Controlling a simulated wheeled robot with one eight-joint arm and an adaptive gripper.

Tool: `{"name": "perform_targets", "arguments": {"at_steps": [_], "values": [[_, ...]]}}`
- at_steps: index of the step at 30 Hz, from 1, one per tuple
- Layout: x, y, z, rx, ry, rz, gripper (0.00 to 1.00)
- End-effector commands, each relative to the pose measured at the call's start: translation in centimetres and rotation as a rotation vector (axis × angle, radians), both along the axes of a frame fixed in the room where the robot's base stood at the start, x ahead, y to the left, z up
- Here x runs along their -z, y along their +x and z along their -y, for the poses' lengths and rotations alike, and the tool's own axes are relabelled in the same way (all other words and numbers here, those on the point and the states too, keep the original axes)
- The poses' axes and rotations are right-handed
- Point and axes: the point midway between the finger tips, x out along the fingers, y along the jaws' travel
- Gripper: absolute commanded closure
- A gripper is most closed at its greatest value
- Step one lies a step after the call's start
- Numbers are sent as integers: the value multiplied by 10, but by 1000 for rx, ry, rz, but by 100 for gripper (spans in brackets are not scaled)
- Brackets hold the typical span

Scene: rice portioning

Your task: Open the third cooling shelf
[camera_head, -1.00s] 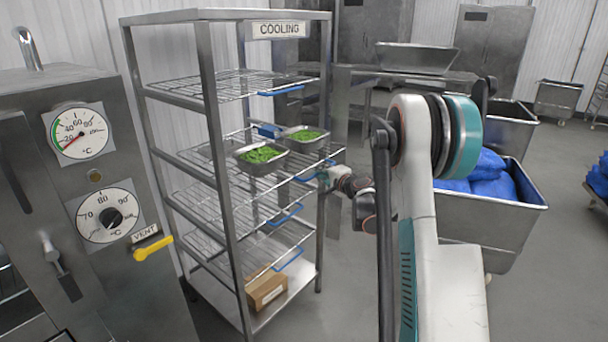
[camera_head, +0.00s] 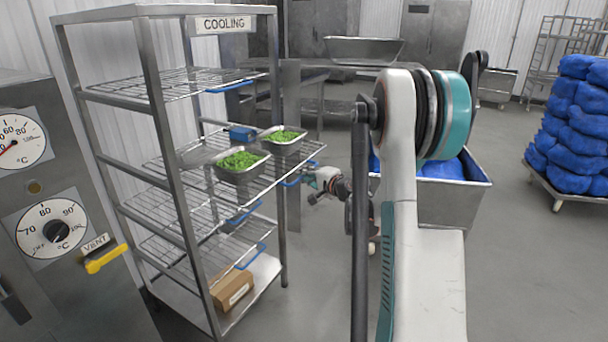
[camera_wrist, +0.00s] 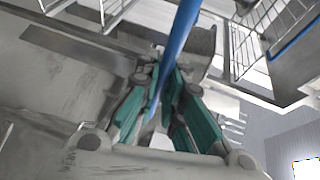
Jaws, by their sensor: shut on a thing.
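The metal rack marked COOLING (camera_head: 148,75) stands at left in the head view, with several wire shelves. The shelf (camera_head: 303,157) second from the top sticks out past the rack's right posts. It bears two metal pans of green food, a nearer pan (camera_head: 243,178) and a farther pan (camera_head: 285,149). My gripper (camera_head: 309,180) is at this shelf's outer end, by its blue handle (camera_head: 290,184). In the wrist view, my gripper's green fingers (camera_wrist: 165,82) are shut around the blue handle bar (camera_wrist: 181,32). The fingertips are small and partly hidden in the head view.
A blue item (camera_head: 242,133) lies behind the pans. A cardboard box (camera_head: 232,290) sits at the rack's bottom. A metal cart (camera_head: 450,204) with blue bags stands behind my arm. Stacked blue bags (camera_head: 575,130) stand at right. The floor at lower right is clear.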

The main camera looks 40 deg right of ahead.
Motion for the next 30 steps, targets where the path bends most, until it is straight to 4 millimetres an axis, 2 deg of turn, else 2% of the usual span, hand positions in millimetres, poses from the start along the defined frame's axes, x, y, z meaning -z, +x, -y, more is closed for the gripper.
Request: {"name": "perform_targets", "arguments": {"at_steps": [3,4,6,7,16,20,23,30], "values": [[0,0,0,-1,0,0,100],[0,0,0,-1,0,0,89],[0,0,0,-1,0,0,73],[0,0,0,0,0,0,70],[0,0,0,0,0,0,70],[-1,-7,0,1,1,0,70],[-4,-20,0,3,0,0,70],[-12,-69,-3,3,0,0,70]]}}
